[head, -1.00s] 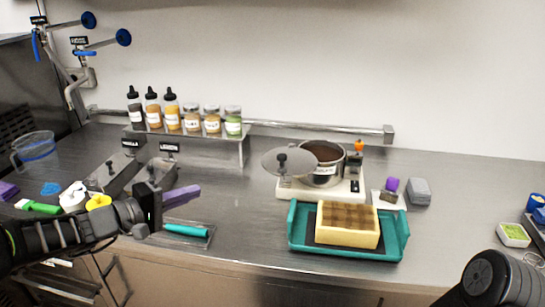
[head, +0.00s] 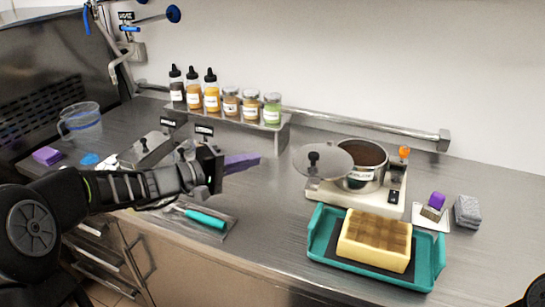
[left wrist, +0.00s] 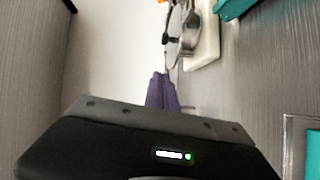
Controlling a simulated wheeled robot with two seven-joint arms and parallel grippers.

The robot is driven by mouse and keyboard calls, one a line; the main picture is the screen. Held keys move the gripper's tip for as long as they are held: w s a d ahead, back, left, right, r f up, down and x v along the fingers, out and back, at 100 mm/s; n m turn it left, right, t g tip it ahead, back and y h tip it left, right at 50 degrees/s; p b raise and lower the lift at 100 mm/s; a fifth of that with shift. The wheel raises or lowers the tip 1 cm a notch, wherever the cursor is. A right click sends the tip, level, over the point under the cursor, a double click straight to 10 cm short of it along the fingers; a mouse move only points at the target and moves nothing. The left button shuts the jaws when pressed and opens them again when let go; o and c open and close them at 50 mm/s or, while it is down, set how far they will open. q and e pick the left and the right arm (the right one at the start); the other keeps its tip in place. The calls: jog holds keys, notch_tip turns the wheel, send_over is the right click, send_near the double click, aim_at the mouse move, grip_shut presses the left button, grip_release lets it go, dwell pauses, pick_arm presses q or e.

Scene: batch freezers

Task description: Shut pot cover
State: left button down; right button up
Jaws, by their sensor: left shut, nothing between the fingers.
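The pot (head: 364,170) is a steel pot with brown contents, standing on a white hot plate (head: 375,202). Its round grey cover (head: 326,160) with a black knob sits off to the left of the pot's mouth, so the pot is open. My left gripper (head: 256,161), with purple fingers, is shut and empty, left of the cover and apart from it. In the left wrist view its purple fingers (left wrist: 161,92) point toward the cover (left wrist: 171,45) and pot (left wrist: 189,30). My right gripper is not in view.
A teal tray (head: 425,284) with a yellow mold (head: 374,239) stands in front of the hot plate. A shelf (head: 250,123) of bottles and jars is behind my left gripper. A teal-handled scraper (head: 205,218) lies below it. Counter between gripper and hot plate is clear.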

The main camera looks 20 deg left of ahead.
pick_arm(q)
jog(key=s+d+p+x, duration=0.1)
jog(key=p+x, duration=0.3)
jog(key=x, duration=0.8)
jog(key=shift+s+d, duration=0.2)
jog(key=shift+d, duration=0.45)
jog(key=shift+f, duration=0.15)
